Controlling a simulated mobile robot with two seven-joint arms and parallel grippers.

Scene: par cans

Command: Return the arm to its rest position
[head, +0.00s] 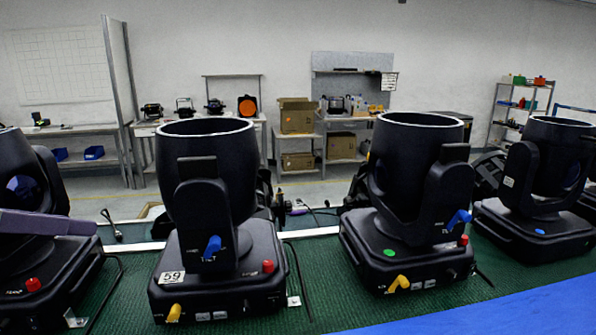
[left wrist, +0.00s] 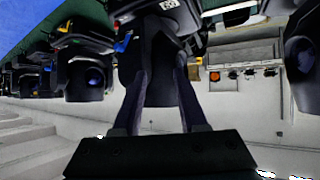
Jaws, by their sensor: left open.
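Part of my left gripper or arm (head: 50,223) comes in from the left edge of the head view as a dull purple shape, in front of the leftmost black lamp (head: 30,190). In the left wrist view, my left gripper (left wrist: 163,55) shows two dark fingers apart, with nothing held between them. A black lamp lies behind the fingers in that view, and its distance is hard to judge. My right gripper is not in view.
Several black lamps stand in a row on a green surface, including one labelled 59 (head: 208,180), a second can (head: 412,165) and another at right (head: 548,160). Blue, yellow and red parts stick out of their bases. A blue strip (head: 500,312) lies at front right.

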